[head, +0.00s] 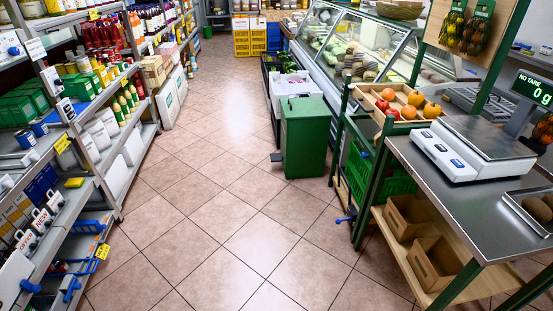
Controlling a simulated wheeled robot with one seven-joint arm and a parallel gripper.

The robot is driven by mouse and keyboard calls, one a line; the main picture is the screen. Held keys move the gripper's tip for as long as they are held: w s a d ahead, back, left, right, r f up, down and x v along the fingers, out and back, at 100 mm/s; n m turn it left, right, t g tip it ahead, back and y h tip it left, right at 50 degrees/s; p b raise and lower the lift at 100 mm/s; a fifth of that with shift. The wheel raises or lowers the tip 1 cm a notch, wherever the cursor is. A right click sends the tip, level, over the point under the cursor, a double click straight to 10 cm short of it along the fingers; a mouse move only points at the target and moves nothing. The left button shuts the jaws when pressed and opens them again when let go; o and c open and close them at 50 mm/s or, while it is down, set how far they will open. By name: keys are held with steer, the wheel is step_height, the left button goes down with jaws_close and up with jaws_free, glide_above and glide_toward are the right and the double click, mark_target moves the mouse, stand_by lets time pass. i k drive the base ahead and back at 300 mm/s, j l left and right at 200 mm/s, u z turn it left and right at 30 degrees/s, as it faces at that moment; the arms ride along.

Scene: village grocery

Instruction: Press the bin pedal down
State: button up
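A green bin (305,142) with a flat green lid stands upright on the tiled floor, right of the middle of the head view. Its lid looks shut. My gripper is not in view.
The tiled aisle (215,215) is clear in front and left of the bin. Stocked shelves (112,165) line the left. A white box (290,85) stands behind the bin. A fruit stand and a metal counter (440,190) with a scale (470,147) stand right.

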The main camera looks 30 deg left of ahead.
mark_target(275, 157)
steer(key=i+j+u, duration=0.7)
steer(key=i, duration=0.25)
steer(key=i+j+u, duration=0.35)
steer(key=i, duration=0.2)
steer(key=i+u, duration=0.35)
steer(key=i, duration=0.8)
steer(key=i+j+z, duration=0.15)
steer(key=i, duration=1.1)
steer(key=i+j+z, duration=0.15)
steer(key=i+z, duration=0.2)
steer(key=i, duration=0.15)
steer(key=i+j+z, duration=0.75)
steer(key=i, duration=0.15)
